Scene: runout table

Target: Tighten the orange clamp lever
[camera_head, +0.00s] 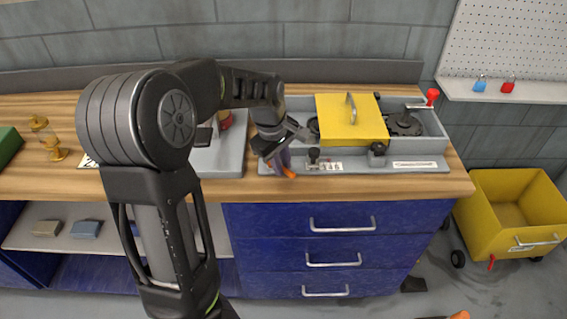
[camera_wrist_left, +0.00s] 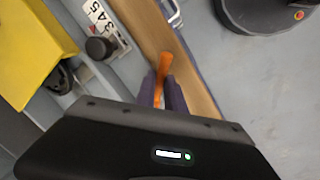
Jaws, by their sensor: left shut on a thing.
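The orange clamp lever (camera_wrist_left: 163,66) shows in the left wrist view, sticking out from between the purple-grey fingers of my left gripper (camera_wrist_left: 162,90). In the head view, the orange lever tip (camera_head: 289,173) shows just below my left gripper (camera_head: 280,158), at the front left corner of the grey machine tray (camera_head: 430,165). The left gripper is shut on the lever. The lever's base and pivot are hidden by the fingers and wrist. My right gripper is not seen.
A yellow cover (camera_head: 350,128) with a handle sits on the tray, with black knobs (camera_head: 377,150) in front. A red-knobbed handle (camera_head: 432,95) stands at the right. Amber fittings (camera_head: 45,135) lie at the left. A yellow bin (camera_head: 510,205) stands on the floor at right.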

